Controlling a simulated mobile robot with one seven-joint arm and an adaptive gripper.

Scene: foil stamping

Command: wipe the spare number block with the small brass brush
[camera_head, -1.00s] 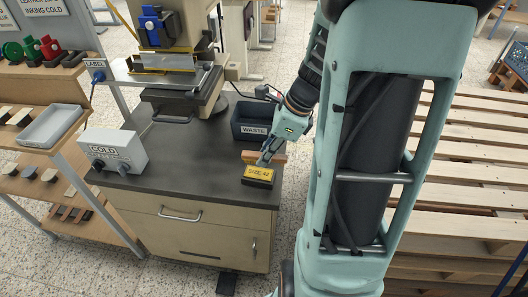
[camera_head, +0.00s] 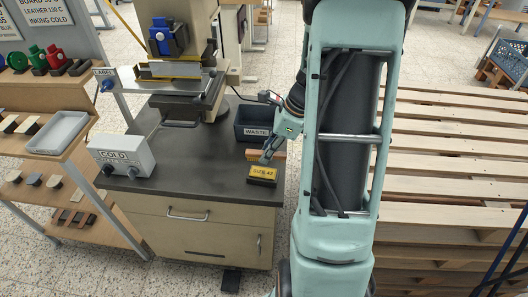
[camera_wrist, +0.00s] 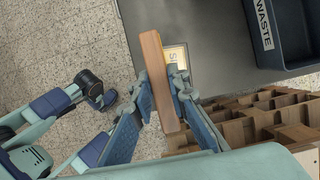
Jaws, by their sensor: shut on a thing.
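The spare number block (camera_head: 262,174) is a black block with a yellow top lettered "SIZE 42". It lies near the front right corner of the dark cabinet top. My gripper (camera_head: 267,157) is just behind it, pointing down. In the wrist view my gripper (camera_wrist: 163,88) is shut on a plain wooden bar, which I take to be the small brass brush (camera_wrist: 158,75). The brush (camera_head: 252,154) shows as a brown bar behind the block. In the wrist view it covers part of the block (camera_wrist: 175,56). Its bristles are hidden, so I cannot tell whether it touches the block.
A dark waste bin (camera_head: 252,117) stands just behind the brush. The stamping press (camera_head: 175,85) is at the back and a grey "COLD" control box (camera_head: 122,153) at the left. The middle of the cabinet top (camera_head: 195,160) is clear. Wooden pallets (camera_head: 450,160) lie to the right.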

